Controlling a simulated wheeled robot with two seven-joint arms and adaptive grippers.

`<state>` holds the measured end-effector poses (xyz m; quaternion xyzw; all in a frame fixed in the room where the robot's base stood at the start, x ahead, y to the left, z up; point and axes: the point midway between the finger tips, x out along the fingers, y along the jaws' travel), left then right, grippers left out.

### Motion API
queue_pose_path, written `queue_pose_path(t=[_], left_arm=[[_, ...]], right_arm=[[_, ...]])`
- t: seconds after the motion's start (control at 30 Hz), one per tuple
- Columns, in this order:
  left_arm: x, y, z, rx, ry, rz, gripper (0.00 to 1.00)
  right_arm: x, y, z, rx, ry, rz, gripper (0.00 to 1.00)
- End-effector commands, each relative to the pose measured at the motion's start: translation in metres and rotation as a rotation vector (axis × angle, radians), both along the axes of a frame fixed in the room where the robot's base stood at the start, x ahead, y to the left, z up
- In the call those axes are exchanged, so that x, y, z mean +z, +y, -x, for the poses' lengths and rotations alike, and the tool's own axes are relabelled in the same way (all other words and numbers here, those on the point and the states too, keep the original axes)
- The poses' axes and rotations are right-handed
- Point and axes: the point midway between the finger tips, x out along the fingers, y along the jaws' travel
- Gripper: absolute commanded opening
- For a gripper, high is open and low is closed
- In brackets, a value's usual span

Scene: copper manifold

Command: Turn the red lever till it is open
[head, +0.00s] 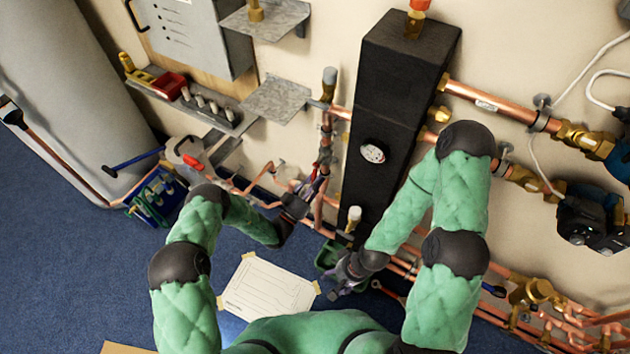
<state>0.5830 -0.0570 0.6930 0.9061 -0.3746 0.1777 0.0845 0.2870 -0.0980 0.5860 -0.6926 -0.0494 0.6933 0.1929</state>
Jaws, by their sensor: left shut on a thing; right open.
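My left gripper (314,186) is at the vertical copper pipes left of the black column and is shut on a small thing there. Its fingers cover most of that thing; a little red shows by them, which fits the red lever, but its angle is too small and hidden to read. My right gripper (336,281) is lower, near the floor by the dark green container, open and apart from the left gripper. The vertical copper pipe (325,140) rises just above my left gripper.
The tall black column (392,100) stands right of the pipes. Copper pipes (500,104) with brass fittings run along the wall. A metal shelf (275,98) is above left. A paper sheet (268,288) lies on the blue floor. A blue tool holder (155,196) stands at left.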

Motion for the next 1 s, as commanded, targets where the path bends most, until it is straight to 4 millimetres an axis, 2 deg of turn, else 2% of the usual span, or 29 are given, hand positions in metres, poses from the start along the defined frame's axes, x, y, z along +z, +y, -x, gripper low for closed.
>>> queue_pose_path(t=[0.03, 0.07, 0.13, 0.17, 0.57, 0.73, 1.0], left_arm=[[0.000, 0.000, 0.000, -0.003, 0.002, 0.004, 0.00], [0.000, 0.000, 0.000, -0.003, 0.002, 0.004, 0.30], [0.000, -0.001, 0.000, -0.003, 0.002, 0.004, 0.50], [0.000, -0.001, 0.000, -0.002, 0.002, 0.003, 0.52], [-0.002, 0.003, 0.003, 0.000, 0.003, 0.002, 0.52], [-0.011, 0.019, 0.018, 0.002, 0.004, 0.002, 0.52], [-0.032, 0.054, 0.053, 0.003, 0.004, 0.002, 0.52]], right_arm=[[0.000, 0.000, 0.000, 0.000, 0.000, 0.000, 0.67], [0.000, 0.000, 0.000, 0.000, 0.000, 0.000, 0.67], [0.000, 0.000, 0.000, 0.000, 0.000, 0.000, 0.67], [0.000, 0.000, 0.000, 0.000, 0.000, 0.000, 0.67], [0.000, 0.000, 0.000, 0.000, 0.000, 0.000, 0.67], [0.000, 0.000, 0.000, 0.000, 0.000, 0.000, 0.67], [0.000, 0.000, 0.000, 0.000, 0.000, 0.000, 0.67]])
